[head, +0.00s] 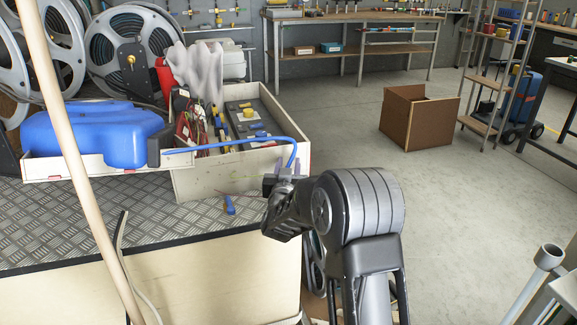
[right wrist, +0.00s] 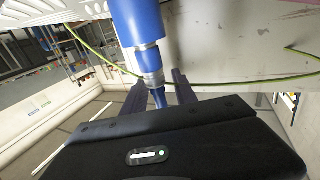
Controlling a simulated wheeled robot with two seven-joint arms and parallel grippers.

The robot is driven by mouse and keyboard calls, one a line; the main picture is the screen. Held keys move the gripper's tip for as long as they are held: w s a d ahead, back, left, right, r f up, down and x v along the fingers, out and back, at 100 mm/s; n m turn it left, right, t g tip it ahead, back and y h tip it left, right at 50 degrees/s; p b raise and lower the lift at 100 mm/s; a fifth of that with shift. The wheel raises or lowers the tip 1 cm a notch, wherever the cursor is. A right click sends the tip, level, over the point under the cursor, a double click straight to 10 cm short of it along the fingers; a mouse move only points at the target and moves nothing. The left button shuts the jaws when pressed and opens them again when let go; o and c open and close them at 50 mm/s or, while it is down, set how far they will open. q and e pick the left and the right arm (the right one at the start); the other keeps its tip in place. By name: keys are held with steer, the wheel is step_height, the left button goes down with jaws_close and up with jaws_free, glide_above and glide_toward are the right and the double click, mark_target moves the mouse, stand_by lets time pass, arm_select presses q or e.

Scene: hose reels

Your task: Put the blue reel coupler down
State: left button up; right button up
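The blue reel coupler (right wrist: 140,25) fills the upper middle of the right wrist view, with a metal collar and a thinner blue part below it. My right gripper (right wrist: 157,88) has its two dark fingers either side of that lower part and appears shut on it. In the head view, my right gripper (head: 284,172) is at the front right corner of the bench, above the floor side. A blue hose (head: 235,142) arches from the left down to it. The coupler itself is mostly hidden there by the gripper. My left gripper is not in view.
A tread-plate bench (head: 130,225) lies at left, with a small blue piece (head: 230,206) on it. A tray (head: 90,168) holds a blue tank (head: 95,133). A tool box (head: 220,180) stands behind my right gripper. Hose reels (head: 125,55) stand at back left. A pale pole (head: 75,150) crosses the left.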

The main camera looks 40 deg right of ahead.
steer(key=shift+r, duration=0.2)
steer(key=p+v, duration=0.1)
steer(key=v, duration=1.1)
stand_by(0.6)
